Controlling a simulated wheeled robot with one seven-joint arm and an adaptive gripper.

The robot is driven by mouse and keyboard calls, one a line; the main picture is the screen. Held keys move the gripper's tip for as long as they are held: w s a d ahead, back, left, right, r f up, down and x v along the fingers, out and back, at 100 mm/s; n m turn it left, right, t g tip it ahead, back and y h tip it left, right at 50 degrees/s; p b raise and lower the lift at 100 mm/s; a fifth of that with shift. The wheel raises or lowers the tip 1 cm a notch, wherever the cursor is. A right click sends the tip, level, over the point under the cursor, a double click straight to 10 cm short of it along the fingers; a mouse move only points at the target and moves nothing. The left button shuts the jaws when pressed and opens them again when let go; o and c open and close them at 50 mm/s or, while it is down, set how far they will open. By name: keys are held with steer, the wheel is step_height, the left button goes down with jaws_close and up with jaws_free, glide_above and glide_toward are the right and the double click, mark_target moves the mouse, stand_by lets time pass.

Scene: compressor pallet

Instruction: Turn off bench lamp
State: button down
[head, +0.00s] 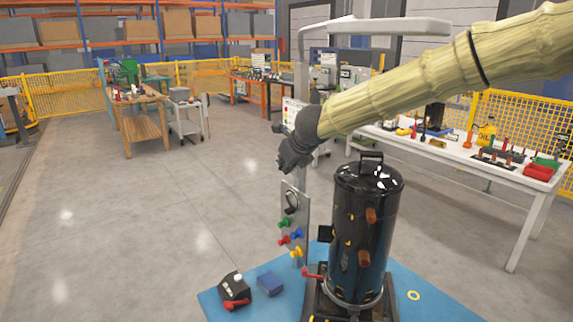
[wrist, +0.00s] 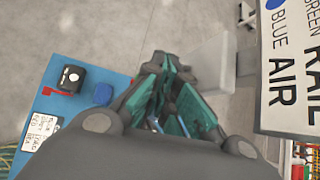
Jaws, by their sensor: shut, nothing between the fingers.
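A white lamp-like arm (head: 375,27) reaches across the top of the head view on a pale upright post; I cannot tell whether it is lit. My gripper (head: 288,158) is in the air above the upper end of a grey upright panel (head: 303,215) with a black knob and coloured knobs. In the wrist view my gripper (wrist: 172,105) has green-padded fingers, shut with nothing held. A black box (head: 235,289) with a white top button and a red lever sits on the blue mat (head: 415,308), below and apart from my gripper. The box also shows in the wrist view (wrist: 71,78).
A tall black cylinder (head: 364,240) with a top handle stands right of the panel. A blue block (head: 270,283) lies beside the box. A lettered sign (wrist: 290,66) is close at right in the wrist view. A white table (head: 450,152) holds tools.

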steer(key=shift+r+p, duration=0.45)
steer(key=shift+r, duration=0.2)
steer(key=shift+s, duration=0.1)
steer(key=v, duration=0.7)
steer(key=shift+s+d+r, duration=0.1)
steer(key=shift+s+d, duration=0.05)
steer(key=shift+s, duration=0.1)
